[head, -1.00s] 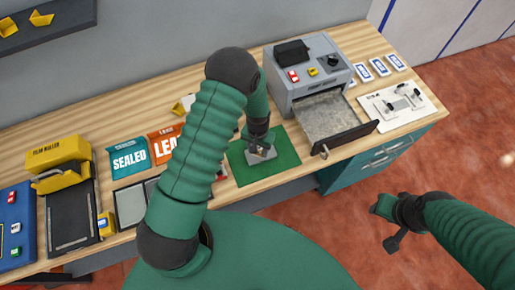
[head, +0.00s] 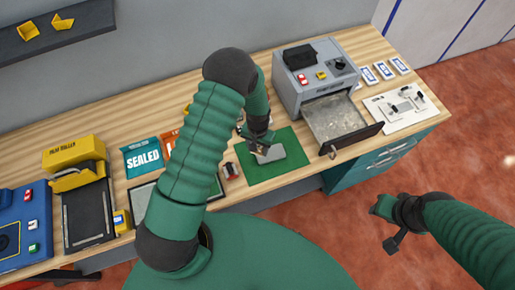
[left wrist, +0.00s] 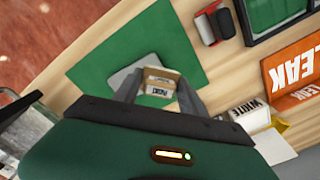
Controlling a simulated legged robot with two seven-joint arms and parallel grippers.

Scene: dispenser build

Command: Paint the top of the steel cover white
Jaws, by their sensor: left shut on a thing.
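The steel cover (head: 272,154) is a flat light-grey plate lying on the green mat (head: 290,170) in the head view. Part of it also shows in the left wrist view (left wrist: 122,80). My left gripper (head: 258,147) is above the cover's left part. In the left wrist view its fingers (left wrist: 160,92) are shut on a small tan labelled block (left wrist: 160,83), whose lettering is hard to read. The block hides part of the cover. I cannot tell whether it touches the cover. My right gripper (head: 388,225) hangs over the floor, and its jaws are unclear.
A grey machine (head: 312,75) with an open drawer (head: 335,118) stands right of the mat. A red-and-black item (head: 231,170) lies left of the mat. Teal (head: 142,158) and orange (left wrist: 292,65) packets, and a yellow machine (head: 75,155), are further left.

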